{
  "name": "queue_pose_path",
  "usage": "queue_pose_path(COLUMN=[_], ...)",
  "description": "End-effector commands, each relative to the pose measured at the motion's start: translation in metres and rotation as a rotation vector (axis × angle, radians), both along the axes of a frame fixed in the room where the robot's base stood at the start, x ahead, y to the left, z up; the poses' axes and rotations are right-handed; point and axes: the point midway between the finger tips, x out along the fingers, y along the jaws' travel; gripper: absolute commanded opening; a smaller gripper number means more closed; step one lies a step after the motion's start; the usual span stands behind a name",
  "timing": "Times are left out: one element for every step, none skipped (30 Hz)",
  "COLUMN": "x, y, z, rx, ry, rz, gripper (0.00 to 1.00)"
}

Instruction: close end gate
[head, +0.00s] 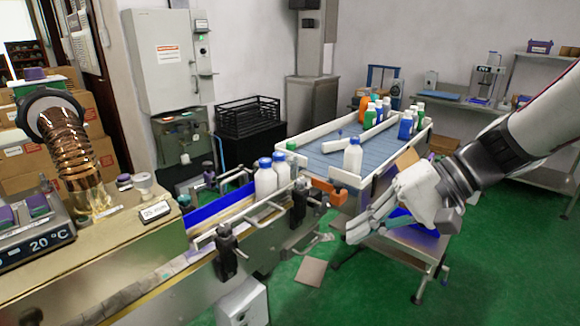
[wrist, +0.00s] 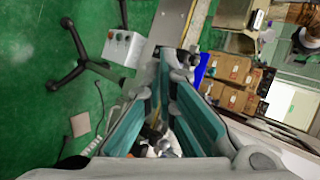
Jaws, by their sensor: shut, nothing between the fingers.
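The blue-topped accumulation table (head: 345,150) has white side rails and stands at mid-right in the head view. An orange block (head: 328,191) sits at its near left end, by the conveyor's outlet; I take it to be part of the end gate, but cannot tell whether the gate is open or shut. My gripper (head: 362,232) is in front of the table's near end, to the right of and below the orange block, apart from it. Its fingers point left and down. In the wrist view its teal fingers (wrist: 164,62) are shut, with nothing seen held.
White bottles with blue caps (head: 265,178) stand on the conveyor, and several coloured bottles (head: 380,108) stand on the table. Black clamps (head: 228,250) stick out along the conveyor's front. A grey control box (wrist: 123,47) shows in the wrist view. Green floor lies open below.

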Motion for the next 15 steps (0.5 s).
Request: queue_pose_path(x=[0.024, 0.036, 0.054, 0.066, 0.079, 0.095, 0.107, 0.119, 0.133, 0.143, 0.152, 0.162, 0.169, 0.174, 0.180], y=[-0.009, -0.013, -0.021, -0.028, -0.035, -0.047, -0.057, -0.067, -0.081, -0.093, -0.103, -0.118, -0.128, -0.137, -0.148], z=[-0.017, -0.022, -0.028, -0.033, -0.038, -0.046, -0.052, -0.058, -0.066, -0.072, -0.078, -0.085, -0.091, -0.095, -0.100], rx=[0.074, 0.119, 0.177, 0.219, 0.260, 0.314, 0.352, 0.387, 0.431, 0.461, 0.487, 0.518, 0.536, 0.554, 0.572], ry=[-0.004, -0.014, -0.034, -0.049, -0.068, -0.094, -0.118, -0.140, -0.173, -0.198, -0.223, -0.256, -0.278, -0.299, -0.326], rz=[-0.039, -0.060, -0.092, -0.117, -0.144, -0.181, -0.213, -0.243, -0.286, -0.316, -0.347, -0.386, -0.413, -0.439, -0.466], gripper=[0.00, 0.00, 0.00, 0.00, 0.00, 0.00, 0.00, 0.00, 0.00, 0.00, 0.00, 0.00, 0.00, 0.00, 0.00])
